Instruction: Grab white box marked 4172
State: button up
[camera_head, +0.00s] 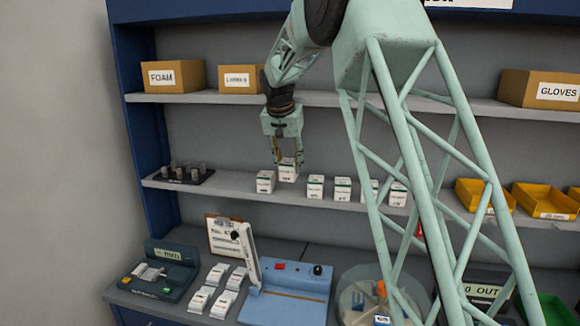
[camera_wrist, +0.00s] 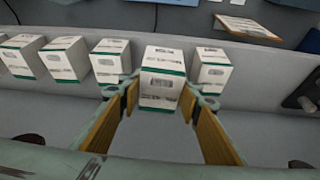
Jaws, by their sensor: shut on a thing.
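My gripper (camera_head: 288,164) is shut on a white box (camera_head: 288,172) with a green band, held above the middle shelf and higher than the boxes beside it. In the wrist view the held box (camera_wrist: 162,80) sits between the two yellow-padded fingers of my gripper (camera_wrist: 160,92). Its label print is too small to read, so I cannot tell its number. Similar white boxes stand on the shelf on both sides, one at the left (camera_head: 265,182) and several at the right, such as this one (camera_head: 315,187).
A dark rack of small cylinders (camera_head: 180,174) stands on the middle shelf (camera_head: 232,192) at the left. Yellow bins (camera_head: 545,202) stand at the right. Cartons line the upper shelf (camera_head: 330,100). Below, a blue device (camera_head: 287,295) and several small white packs (camera_head: 228,280) crowd the bench.

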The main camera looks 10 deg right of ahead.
jog(key=s+a+b, duration=0.1)
jog(key=s+a, duration=0.2)
jog(key=s, duration=0.5)
jog(key=s+a+b, duration=0.2)
jog(key=s+a, duration=0.2)
jog(key=s, duration=0.4)
jog(key=shift+s+a, duration=0.1)
dwell(0.5)
